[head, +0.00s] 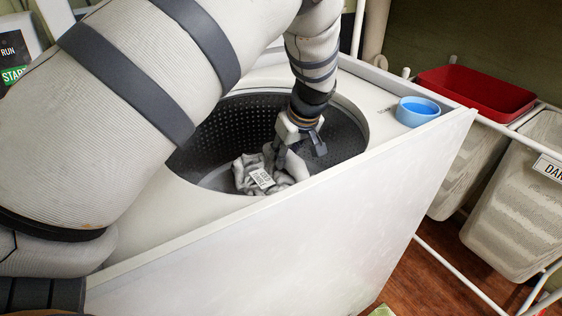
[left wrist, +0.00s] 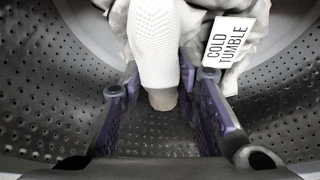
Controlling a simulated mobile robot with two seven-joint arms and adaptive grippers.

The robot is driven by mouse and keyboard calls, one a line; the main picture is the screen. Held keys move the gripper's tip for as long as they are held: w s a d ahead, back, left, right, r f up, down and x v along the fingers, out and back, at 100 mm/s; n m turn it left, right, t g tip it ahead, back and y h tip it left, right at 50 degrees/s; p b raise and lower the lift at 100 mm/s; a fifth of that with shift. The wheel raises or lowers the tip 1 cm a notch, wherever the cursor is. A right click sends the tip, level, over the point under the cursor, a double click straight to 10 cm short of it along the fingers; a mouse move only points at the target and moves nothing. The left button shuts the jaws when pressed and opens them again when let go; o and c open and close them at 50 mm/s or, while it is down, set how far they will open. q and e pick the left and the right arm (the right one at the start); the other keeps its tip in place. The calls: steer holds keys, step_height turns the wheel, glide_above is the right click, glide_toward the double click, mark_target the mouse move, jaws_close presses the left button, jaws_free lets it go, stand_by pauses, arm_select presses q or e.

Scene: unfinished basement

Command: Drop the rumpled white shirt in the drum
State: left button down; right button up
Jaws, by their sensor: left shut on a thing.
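The rumpled white shirt (head: 246,178) is inside the dark perforated drum (head: 235,124) of the white washer, with a "COLD TUMBLE" tag on it. My left gripper (head: 298,150) reaches down through the opening, shut on a part of the shirt. In the left wrist view a white fold of the shirt (left wrist: 153,45) runs between the two fingers of the left gripper (left wrist: 160,78), and the tag stands at the right. I cannot tell whether the shirt touches the drum floor. My right gripper is not in view.
The washer's pale top (head: 130,230) surrounds the round opening. A blue bowl (head: 417,112) stands at its right corner. A red tub (head: 475,92) and light hampers (head: 520,215) on a white frame are at the right. A "RUN START" panel (head: 14,60) shows at the far left.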

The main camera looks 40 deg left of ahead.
mark_target(286, 170)
arm_select(q)
step_height(286, 170, down, 4)
steer(key=shift+f, duration=0.2)
steer(key=shift+f, duration=0.1)
steer(key=shift+f+b, duration=0.3)
steer(key=shift+f, duration=0.2)
steer(key=c, duration=1.2)
jaws_free()
